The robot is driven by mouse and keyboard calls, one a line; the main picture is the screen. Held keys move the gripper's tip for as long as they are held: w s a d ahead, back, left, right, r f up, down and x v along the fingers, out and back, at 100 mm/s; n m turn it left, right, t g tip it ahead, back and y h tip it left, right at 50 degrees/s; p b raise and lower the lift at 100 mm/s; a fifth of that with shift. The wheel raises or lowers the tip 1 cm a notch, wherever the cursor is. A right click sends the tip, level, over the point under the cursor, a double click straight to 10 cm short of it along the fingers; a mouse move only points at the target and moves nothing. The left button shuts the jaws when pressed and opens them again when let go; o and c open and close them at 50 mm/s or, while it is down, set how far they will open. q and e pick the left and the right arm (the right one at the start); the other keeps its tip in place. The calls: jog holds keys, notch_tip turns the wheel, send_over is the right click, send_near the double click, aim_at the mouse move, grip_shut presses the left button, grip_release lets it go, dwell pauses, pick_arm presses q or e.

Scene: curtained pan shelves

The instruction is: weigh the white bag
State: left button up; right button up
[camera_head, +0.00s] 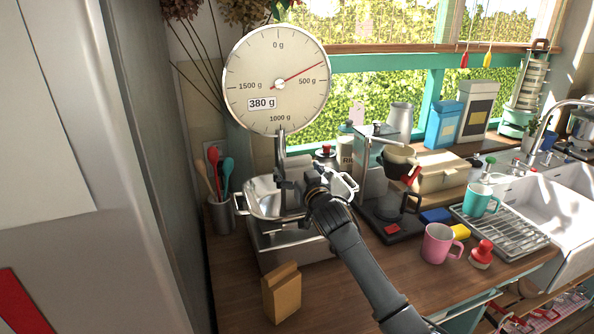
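My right gripper (287,182) is over a shiny metal pan (262,200), close under the scale. A pale shape shows behind the gripper; I cannot tell whether it is the white bag. The gripper's fingers are dark and overlap the hook, so their opening is unclear. My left gripper is not in view.
A brown paper bag (282,292) stands on the wooden counter at the front. A utensil holder (222,214) stands left of the pan. A pink mug (437,243), a dish rack (505,235) and a sink (565,195) are to the right. A grey cabinet borders the left.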

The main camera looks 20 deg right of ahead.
jog(key=shift+f, duration=0.15)
jog(key=shift+s, duration=0.15)
jog(key=s, duration=1.1)
jog(key=shift+s+d, duration=0.2)
jog(key=shift+s, duration=0.2)
grip_shut()
dwell(0.4)
dwell(1.0)
